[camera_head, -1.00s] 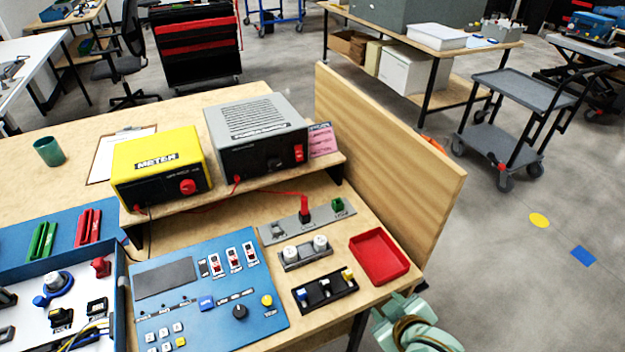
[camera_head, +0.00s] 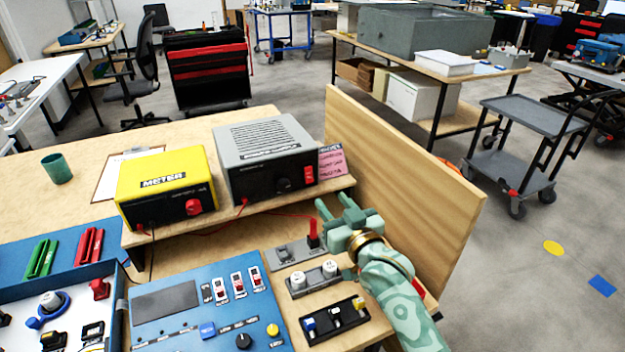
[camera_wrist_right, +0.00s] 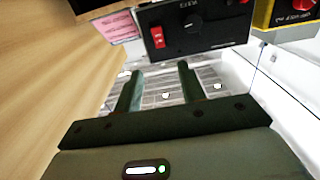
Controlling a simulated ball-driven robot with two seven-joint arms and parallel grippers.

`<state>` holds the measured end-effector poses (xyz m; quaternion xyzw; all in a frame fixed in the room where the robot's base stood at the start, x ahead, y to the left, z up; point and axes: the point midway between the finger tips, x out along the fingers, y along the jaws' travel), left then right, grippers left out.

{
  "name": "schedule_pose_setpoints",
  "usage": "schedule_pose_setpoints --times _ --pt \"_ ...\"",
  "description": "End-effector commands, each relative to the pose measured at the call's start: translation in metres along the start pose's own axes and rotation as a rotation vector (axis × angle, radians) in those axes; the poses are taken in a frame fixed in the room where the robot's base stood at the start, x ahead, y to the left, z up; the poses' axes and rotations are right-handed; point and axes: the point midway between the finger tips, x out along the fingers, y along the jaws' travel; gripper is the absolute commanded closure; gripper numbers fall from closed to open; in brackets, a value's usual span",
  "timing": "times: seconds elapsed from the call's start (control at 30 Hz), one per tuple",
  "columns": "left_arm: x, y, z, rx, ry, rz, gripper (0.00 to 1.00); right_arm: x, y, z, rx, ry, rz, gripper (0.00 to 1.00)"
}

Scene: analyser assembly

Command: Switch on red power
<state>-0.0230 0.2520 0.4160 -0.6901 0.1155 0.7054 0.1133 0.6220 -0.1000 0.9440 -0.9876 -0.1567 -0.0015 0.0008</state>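The grey power supply (camera_head: 265,158) stands on the raised wooden shelf, right of the yellow meter (camera_head: 166,185). Its black front carries a red switch (camera_head: 308,174) at the right end, beside a dark knob. In the right wrist view the red switch (camera_wrist_right: 158,38) shows above and beyond my fingertips. My right gripper (camera_head: 334,206) is open and empty, its two fingers apart, in front of and below the switch without touching it. In the wrist view the open gripper (camera_wrist_right: 158,80) points toward the supply's front. My left gripper is not in view.
A red plug (camera_head: 313,234) stands upright on a grey strip left of my right gripper. A pink note (camera_head: 332,160) sits beside the supply. A wooden side panel (camera_head: 410,190) rises close to my right arm. My arm hides most of the red tray.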

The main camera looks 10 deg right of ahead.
Motion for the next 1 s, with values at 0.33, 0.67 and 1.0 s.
schedule_pose_setpoints --times 0.33,0.67,1.0 --pt "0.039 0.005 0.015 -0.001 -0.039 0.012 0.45 0.086 0.000 0.008 0.000 -0.005 0.000 0.60" --pt "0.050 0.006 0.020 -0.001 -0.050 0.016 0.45 0.116 0.000 0.002 -0.001 -0.003 0.000 0.60" --pt "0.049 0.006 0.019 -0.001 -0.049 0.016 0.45 0.116 0.000 0.001 -0.001 -0.002 0.000 0.91"
